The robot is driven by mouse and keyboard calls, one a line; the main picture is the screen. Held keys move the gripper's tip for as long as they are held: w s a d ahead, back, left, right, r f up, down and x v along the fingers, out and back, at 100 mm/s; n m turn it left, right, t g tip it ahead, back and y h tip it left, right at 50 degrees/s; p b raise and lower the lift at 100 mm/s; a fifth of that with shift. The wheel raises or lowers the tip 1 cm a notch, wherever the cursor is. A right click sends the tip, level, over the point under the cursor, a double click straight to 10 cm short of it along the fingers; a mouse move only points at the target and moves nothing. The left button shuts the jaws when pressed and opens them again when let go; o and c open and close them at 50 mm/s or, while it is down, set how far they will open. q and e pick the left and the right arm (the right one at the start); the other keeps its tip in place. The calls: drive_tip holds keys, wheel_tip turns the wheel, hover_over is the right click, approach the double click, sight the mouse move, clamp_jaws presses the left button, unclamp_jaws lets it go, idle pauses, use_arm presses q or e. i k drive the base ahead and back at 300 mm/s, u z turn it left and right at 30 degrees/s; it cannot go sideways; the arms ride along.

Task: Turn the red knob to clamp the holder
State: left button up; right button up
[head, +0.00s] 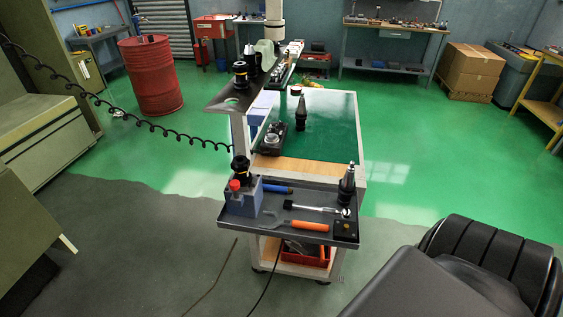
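The red knob (235,185) is on the left side of a blue-grey clamping block (246,199). The block stands at the left end of the dark tray (270,233) on the front of the cart. A black tool holder (241,165) sits upright at the top of the block. Whether it is clamped cannot be seen. Another dark tool holder (347,185) with a metal tip stands upright at the tray's right end. Neither of my grippers is in view, and nothing is seen touching the knob.
The cart's green top (335,130) holds another tool holder (301,113). A large black ribbed object (490,255) fills the lower right.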

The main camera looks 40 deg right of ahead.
sight(234, 184)
drive_tip(key=z, duration=0.9)
drive_tip(key=k, duration=0.5)
drive_tip(key=z, duration=1.1)
drive_tip(key=i, duration=0.7)
drive_tip(key=u, duration=1)
